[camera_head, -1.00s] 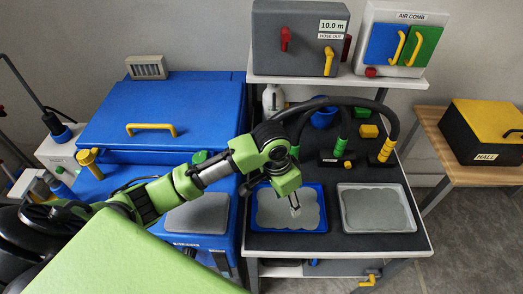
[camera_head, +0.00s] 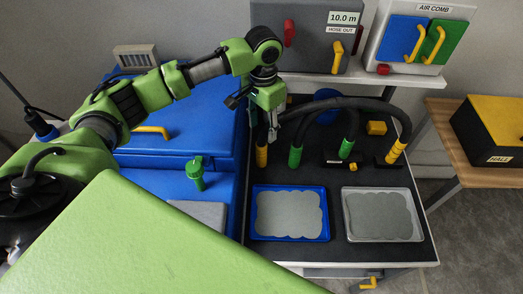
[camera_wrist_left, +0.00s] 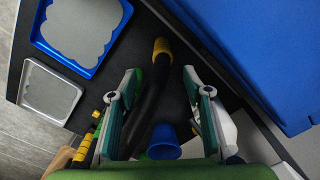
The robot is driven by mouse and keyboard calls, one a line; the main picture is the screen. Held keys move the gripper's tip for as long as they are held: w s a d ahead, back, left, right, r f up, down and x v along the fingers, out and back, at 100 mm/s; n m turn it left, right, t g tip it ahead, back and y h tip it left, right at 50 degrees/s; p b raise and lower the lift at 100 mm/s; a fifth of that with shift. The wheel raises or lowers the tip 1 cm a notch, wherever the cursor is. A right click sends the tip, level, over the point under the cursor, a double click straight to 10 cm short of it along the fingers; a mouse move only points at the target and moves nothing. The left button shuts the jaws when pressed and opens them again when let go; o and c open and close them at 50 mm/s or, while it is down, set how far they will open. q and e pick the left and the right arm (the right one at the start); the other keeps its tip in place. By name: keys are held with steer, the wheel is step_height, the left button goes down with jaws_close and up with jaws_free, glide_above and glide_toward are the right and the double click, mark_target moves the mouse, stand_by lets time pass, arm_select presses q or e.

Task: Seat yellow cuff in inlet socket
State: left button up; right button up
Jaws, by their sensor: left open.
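A yellow cuff (camera_head: 262,155) ends a black hose at the left side of the dark bench top. It also shows in the left wrist view (camera_wrist_left: 162,47), beyond my fingertips. My left gripper (camera_head: 274,136) is open above the bench, close to this cuff. In the wrist view its fingers (camera_wrist_left: 160,79) are spread to either side of the black hose (camera_wrist_left: 149,100), apart from it. A second yellow cuff (camera_head: 396,152) stands at a black block at the right. I cannot tell which part is the inlet socket. My right gripper is not in view.
Green cuffs (camera_head: 296,157) stand between the yellow ones under arching hoses. A blue tray (camera_head: 290,239) and a clear tray (camera_head: 382,239) lie in front. A blue cup (camera_wrist_left: 163,143) is near my fingers. A blue machine stands left; a grey box (camera_head: 310,35) sits on the shelf.

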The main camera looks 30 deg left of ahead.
mark_target(261, 144)
arm_select(q)
step_height(261, 144, down, 4)
steer(key=shift+f, duration=0.35)
steer(key=shift+a+f+p, duration=0.2)
steer(key=shift+f+p, duration=0.45)
steer(key=shift+f, duration=0.1)
step_height(261, 144, down, 3)
steer(key=shift+f+p, duration=0.15)
steer(key=shift+p, duration=0.2)
steer(key=shift+a+f, duration=0.1)
steer(key=shift+f, duration=0.1)
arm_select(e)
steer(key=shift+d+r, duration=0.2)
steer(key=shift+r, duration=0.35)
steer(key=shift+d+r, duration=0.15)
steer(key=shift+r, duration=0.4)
arm_select(q)
steer(key=c, duration=1.2)
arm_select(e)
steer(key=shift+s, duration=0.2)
